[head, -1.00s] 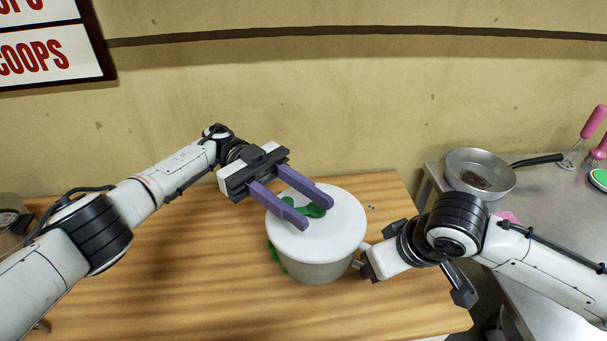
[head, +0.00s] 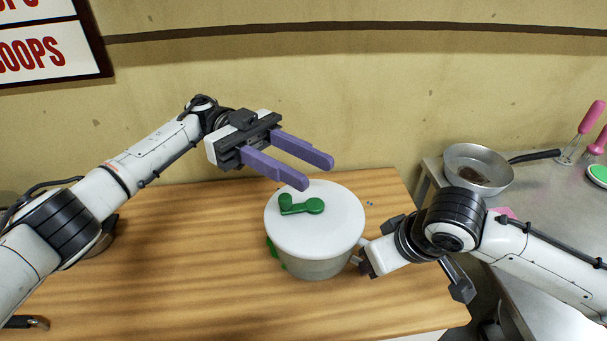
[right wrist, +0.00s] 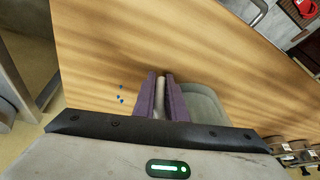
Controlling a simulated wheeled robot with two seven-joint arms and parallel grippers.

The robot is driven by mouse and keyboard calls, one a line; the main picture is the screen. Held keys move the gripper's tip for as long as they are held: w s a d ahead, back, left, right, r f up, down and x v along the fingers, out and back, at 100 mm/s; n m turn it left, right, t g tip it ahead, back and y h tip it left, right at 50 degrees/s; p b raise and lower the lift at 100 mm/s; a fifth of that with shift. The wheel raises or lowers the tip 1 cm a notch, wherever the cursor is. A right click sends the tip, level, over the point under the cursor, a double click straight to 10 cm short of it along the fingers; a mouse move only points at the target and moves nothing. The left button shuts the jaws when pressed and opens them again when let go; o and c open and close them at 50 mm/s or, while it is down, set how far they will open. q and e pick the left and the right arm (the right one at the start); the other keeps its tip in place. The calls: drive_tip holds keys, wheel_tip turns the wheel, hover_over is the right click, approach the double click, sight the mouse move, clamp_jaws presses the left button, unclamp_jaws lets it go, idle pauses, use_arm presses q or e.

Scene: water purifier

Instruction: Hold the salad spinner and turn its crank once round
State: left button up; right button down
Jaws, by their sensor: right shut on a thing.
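The salad spinner (head: 312,262) stands upright on the wooden table, with a round white lid (head: 330,230). The green crank (head: 302,205) lies on the lid, its knob at the left end and its hub to the right. My left gripper (head: 318,172) is open and empty, above and behind the lid, apart from the crank. My right gripper is at the spinner's right side; in the right wrist view its purple fingers (right wrist: 161,98) are shut on a pale handle (right wrist: 160,97) beside the grey bowl (right wrist: 203,103). Its fingertips are mostly hidden in the head view.
The wooden table (head: 170,270) is clear to the left of the spinner. Small blue bits (head: 370,203) lie behind it to the right. A metal counter at the right holds a pan (head: 478,168) and pink-handled utensils (head: 590,118).

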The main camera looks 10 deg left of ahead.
use_arm(q)
drive_tip(key=w+a+f+n+t+h, duration=0.1)
drive_tip(key=n+t, duration=0.1)
drive_tip(key=w+a+f+n+t+h, duration=0.1)
drive_tip(key=f+n+t, duration=0.1)
drive_tip(key=n, duration=0.1)
drive_tip(key=w+a+f+n+t+h, duration=0.1)
drive_tip(key=f+n+t+h, duration=0.1)
drive_tip(key=shift+a+n, duration=0.25)
drive_tip(key=shift+n, duration=0.05)
drive_tip(key=w+a+f+n+t, duration=0.2)
drive_tip(key=a+f+n+t, duration=0.3)
drive_tip(key=a+n+t, duration=0.3)
drive_tip(key=m+t+y, duration=0.2)
drive_tip(key=t+y, duration=0.3)
drive_tip(key=t, duration=0.2)
approach(305, 204)
wheel_tip(305, 204, up, 2)
drive_tip(key=a, duration=0.1)
drive_tip(key=x, duration=1.1)
drive_tip(key=shift+w+d+r, duration=0.1)
drive_tip(key=shift+w+r, duration=0.05)
drive_tip(key=shift+c, duration=0.2)
drive_tip(key=shift+h, duration=0.3)
clamp_jaws()
